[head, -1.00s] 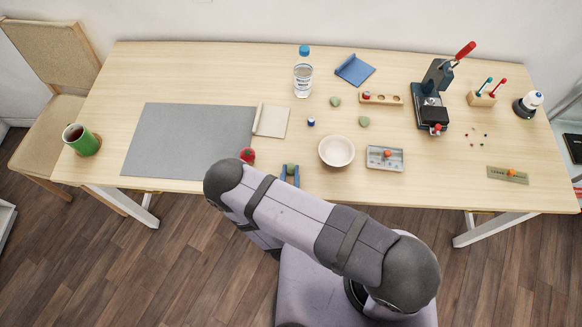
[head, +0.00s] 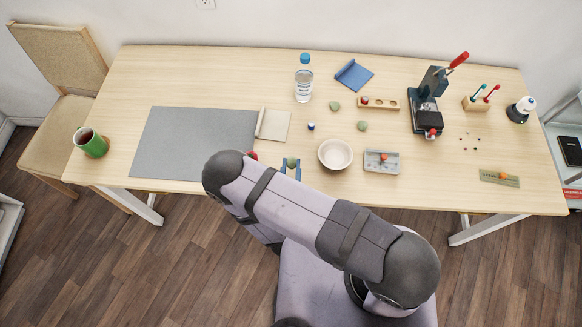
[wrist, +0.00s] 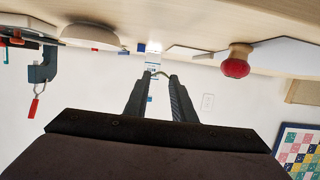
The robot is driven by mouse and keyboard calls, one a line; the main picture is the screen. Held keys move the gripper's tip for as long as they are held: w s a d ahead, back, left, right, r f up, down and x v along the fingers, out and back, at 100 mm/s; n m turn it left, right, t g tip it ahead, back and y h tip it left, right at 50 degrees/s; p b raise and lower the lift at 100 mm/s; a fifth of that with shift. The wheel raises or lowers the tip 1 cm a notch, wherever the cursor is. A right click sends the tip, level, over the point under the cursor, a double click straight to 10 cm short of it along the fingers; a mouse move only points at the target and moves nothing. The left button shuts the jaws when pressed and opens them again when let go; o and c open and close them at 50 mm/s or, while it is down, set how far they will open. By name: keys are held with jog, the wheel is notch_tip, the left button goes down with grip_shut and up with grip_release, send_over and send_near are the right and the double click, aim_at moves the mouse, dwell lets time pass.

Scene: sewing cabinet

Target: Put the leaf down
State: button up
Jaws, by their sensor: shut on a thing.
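My gripper (head: 291,168) is shut on a green leaf (head: 291,161) near the table's front edge, left of the white bowl (head: 335,154). In the wrist view, which is upside down, the leaf (wrist: 158,72) shows as a thin green edge between the fingertips (wrist: 158,78). I cannot tell its exact height; it appears held above the table. Two similar green leaves lie apart on the table, one at the back (head: 335,106) and one nearer (head: 362,126).
A grey mat (head: 190,145) and a beige booklet (head: 274,125) lie to the left. A red round object (wrist: 235,65) is close by, mostly hidden by my arm in the head view. A grey tray (head: 381,167) is right of the bowl.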

aim_at(291, 163)
jog(key=shift+r+p, duration=1.05)
jog(key=shift+r, duration=0.85)
jog(key=shift+f, duration=0.15)
